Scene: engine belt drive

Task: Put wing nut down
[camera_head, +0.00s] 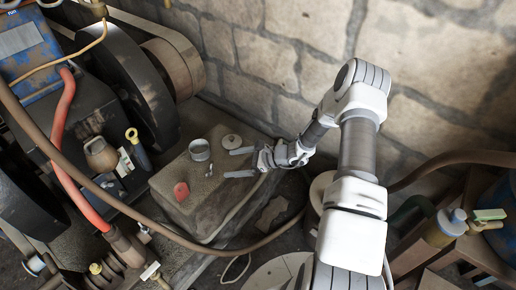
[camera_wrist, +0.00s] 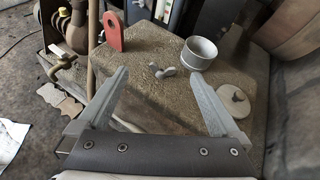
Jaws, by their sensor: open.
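The wing nut (camera_wrist: 162,71) is a small grey metal piece lying on top of the stone block (camera_wrist: 160,98). In the head view the wing nut (camera_head: 209,172) sits near the middle of the block (camera_head: 190,215), between the metal ring and the red tag. My gripper (camera_wrist: 160,85) is open and empty, its two grey fingers spread apart. The wing nut shows beyond and between the fingertips, touching neither. In the head view my gripper (camera_head: 238,162) reaches over the block's right edge from the right.
A metal ring or cup (camera_wrist: 199,53), a round disc with a knob (camera_wrist: 234,101) and a red tag (camera_wrist: 113,32) stand on the block. In the head view a red hose (camera_head: 68,110), a brown hose (camera_head: 130,207) and a black wheel (camera_head: 135,85) lie to the left. A stone wall (camera_head: 290,50) is behind.

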